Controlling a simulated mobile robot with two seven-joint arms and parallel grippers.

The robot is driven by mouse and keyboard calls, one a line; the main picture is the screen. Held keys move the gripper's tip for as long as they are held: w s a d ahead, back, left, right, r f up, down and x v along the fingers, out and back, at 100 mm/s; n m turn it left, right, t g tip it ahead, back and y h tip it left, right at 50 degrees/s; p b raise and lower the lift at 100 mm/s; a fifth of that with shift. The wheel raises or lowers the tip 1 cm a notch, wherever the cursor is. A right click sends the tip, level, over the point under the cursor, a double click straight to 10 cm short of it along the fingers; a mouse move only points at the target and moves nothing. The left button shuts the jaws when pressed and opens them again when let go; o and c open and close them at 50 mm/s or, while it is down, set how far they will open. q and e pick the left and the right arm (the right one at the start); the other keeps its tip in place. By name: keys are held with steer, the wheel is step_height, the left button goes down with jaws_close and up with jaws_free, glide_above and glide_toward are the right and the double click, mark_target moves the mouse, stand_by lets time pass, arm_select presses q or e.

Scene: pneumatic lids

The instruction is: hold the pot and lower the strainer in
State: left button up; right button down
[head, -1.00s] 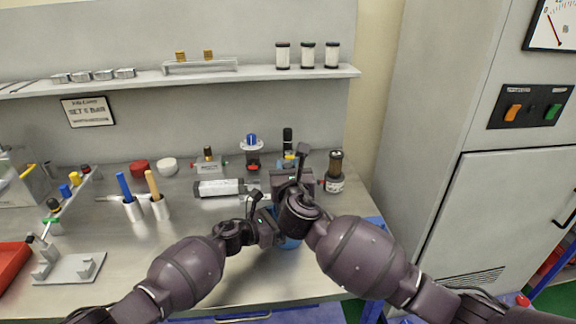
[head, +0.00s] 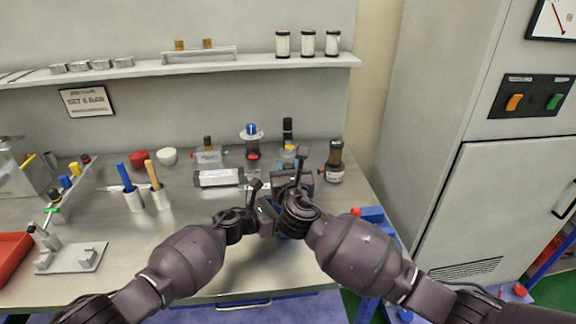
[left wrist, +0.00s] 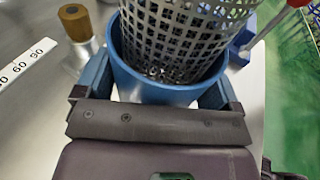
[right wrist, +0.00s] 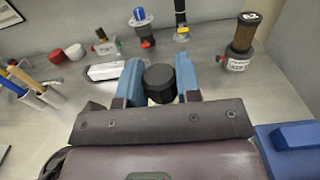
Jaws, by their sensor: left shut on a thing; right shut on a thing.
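A blue pot (left wrist: 150,88) sits between the fingers of my left gripper (left wrist: 160,92), which is shut on it. A perforated metal strainer (left wrist: 170,40) stands in the pot's mouth, its lower end within the rim. How deep it reaches is hidden. My right gripper (right wrist: 157,82) is shut on a black knob (right wrist: 159,80), which looks like the top of the strainer. In the head view my left gripper (head: 268,222) and right gripper (head: 292,184) are close together near the bench's right end, and they hide most of the pot and strainer.
A dark bottle (head: 335,162) stands right of the grippers. A white cylinder (head: 218,177) lies behind them. Cups with blue and tan handles (head: 143,195) and a grey stand (head: 72,258) are left. Bench front is clear. A blue block (head: 372,214) stands right.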

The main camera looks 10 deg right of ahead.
steer(key=shift+f, duration=2.9)
steer(key=c, duration=0.7)
jaws_free()
steer(key=shift+c, duration=0.2)
steer(key=shift+s, duration=0.1)
steer(key=s, duration=1.2)
steer(key=shift+w, duration=0.1)
